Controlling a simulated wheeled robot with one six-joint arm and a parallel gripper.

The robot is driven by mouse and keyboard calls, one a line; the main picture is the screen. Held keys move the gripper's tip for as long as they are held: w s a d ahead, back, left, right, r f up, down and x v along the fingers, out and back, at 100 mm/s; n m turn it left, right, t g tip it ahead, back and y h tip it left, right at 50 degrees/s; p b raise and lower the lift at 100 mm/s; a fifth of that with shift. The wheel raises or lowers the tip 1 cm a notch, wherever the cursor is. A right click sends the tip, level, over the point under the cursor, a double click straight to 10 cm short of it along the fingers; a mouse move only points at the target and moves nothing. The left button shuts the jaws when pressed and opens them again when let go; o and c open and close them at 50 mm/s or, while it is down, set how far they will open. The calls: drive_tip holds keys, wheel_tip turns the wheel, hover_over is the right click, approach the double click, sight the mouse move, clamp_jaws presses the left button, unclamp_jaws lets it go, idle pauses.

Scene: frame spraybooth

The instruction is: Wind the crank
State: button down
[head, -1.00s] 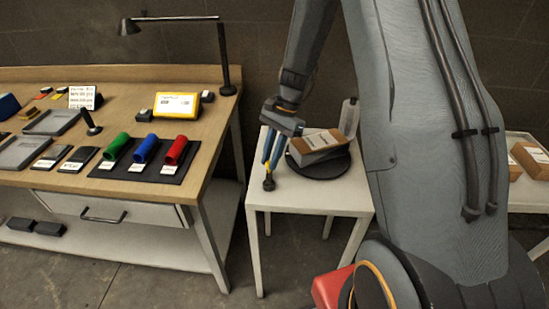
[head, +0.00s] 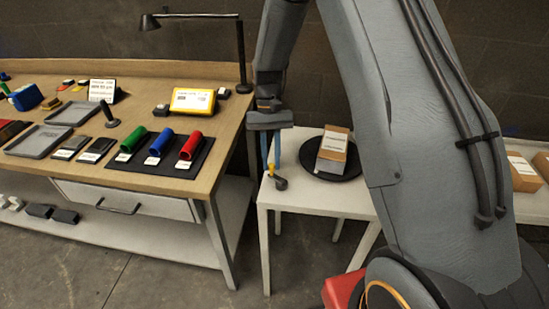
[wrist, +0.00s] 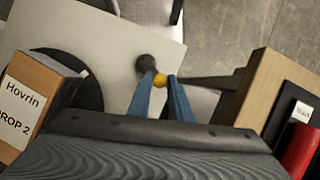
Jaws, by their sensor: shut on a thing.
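The crank shows as a yellow knob (head: 270,168) beside a dark round hub (head: 281,184) at the left edge of a small white table (head: 315,202). My gripper (head: 270,164) hangs down over it, its blue fingers shut on the yellow knob. In the wrist view the knob (wrist: 160,81) sits between the fingertips, with the dark hub (wrist: 146,62) just beyond. The crank's arm is mostly hidden. A black turntable (head: 350,173) to the right carries a cardboard box (head: 334,145). In the wrist view the box (wrist: 35,95) has a label reading "Hovrin" and "DROP 2".
A wooden workbench (head: 125,172) stands close on the left, with a lamp (head: 240,55), a yellow-framed display (head: 193,99) and green, blue and red rolls on a black mat (head: 195,167). More boxes (head: 524,172) stand on a white surface at the right.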

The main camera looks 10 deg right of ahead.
drive_tip(key=n, duration=0.2)
drive_tip(key=s+a+n+h, duration=0.1)
drive_tip(key=shift+a+n, duration=0.2)
drive_tip(key=shift+n, duration=0.2)
drive_tip(key=n+h, duration=0.1)
drive_tip(key=s+n+p, duration=0.1)
drive_tip(key=n, duration=0.1)
drive_tip(key=shift+s+a+n+t+h, duration=0.15)
drive_tip(key=shift+a+n+t+h, duration=0.15)
drive_tip(key=shift+a+t+h, duration=0.1)
drive_tip(key=n, duration=0.1)
drive_tip(key=s+n+h+p, duration=0.1)
drive_tip(key=n, duration=0.1)
drive_tip(key=shift+s+a+t, duration=0.1)
drive_tip(key=shift+s+t, duration=0.1)
drive_tip(key=shift+t, duration=0.1)
drive_tip(key=shift+s+n+t+h+p, duration=0.2)
drive_tip(key=shift+s+n+t+p, duration=0.1)
drive_tip(key=shift+n, duration=0.55)
drive_tip(key=shift+s+n+t+h+p, duration=0.2)
drive_tip(key=shift+s+n, duration=0.05)
drive_tip(key=shift+n, duration=0.6)
drive_tip(key=c, duration=1.6)
unclamp_jaws()
drive_tip(key=shift+c, duration=0.2)
